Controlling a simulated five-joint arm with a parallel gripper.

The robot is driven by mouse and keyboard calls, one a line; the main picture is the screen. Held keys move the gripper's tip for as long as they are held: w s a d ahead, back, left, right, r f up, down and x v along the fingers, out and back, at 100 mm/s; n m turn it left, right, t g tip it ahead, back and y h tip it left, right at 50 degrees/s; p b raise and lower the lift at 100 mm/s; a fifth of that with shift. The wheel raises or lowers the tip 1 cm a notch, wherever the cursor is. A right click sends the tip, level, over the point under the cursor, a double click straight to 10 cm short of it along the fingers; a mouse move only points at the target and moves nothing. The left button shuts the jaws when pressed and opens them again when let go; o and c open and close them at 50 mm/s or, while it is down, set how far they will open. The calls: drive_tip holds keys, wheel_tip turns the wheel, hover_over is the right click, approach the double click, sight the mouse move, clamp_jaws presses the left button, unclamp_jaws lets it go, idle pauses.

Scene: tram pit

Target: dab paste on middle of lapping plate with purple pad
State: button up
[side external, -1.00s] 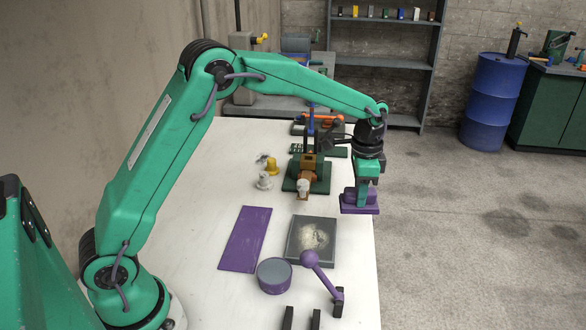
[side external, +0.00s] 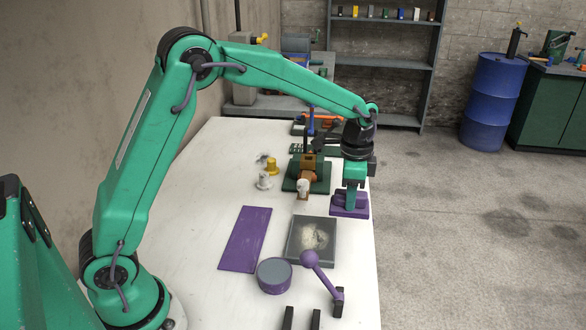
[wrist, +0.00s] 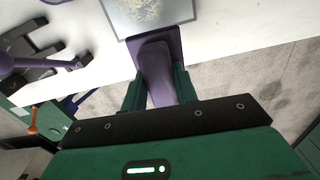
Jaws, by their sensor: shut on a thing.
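My gripper (side external: 354,186) is shut on the handle of the purple pad (side external: 349,208). The pad hangs level at the right edge of the white table, right of and beyond a shallow grey square tray (side external: 291,246) holding pale, paste-like stuff. In the wrist view, my gripper (wrist: 158,74) grips the pad's handle between two green fingers, and the pad's base (wrist: 148,40) is close to the tray (wrist: 182,14). A round disc (side external: 274,273) with a bare grey top and purple side, apparently the lapping plate, stands left of and nearer than the tray. The pad's underside is hidden.
A purple ball-ended lever (side external: 311,259) stands close to the tray and disc. A flat purple sheet (side external: 245,239) lies left of the tray. A green-based fixture (side external: 310,178) and small white and yellow pieces (side external: 268,168) stand farther back. The table's left part is clear.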

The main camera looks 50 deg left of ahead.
drive_tip(key=s+a+m, duration=0.1)
drive_tip(key=s+m, duration=0.6)
drive_tip(key=s, duration=1.3)
drive_tip(key=shift+s+f+m, duration=0.3)
drive_tip(key=shift+s+f, duration=0.05)
drive_tip(key=shift+a+f, duration=0.1)
drive_tip(key=shift+f, duration=0.05)
drive_tip(key=shift+f, duration=2.85)
drive_tip(key=shift+f, duration=0.65)
drive_tip(key=shift+r, duration=0.2)
wheel_tip(320, 180, up, 7)
idle(0.7)
drive_tip(key=shift+f, duration=0.1)
idle(0.3)
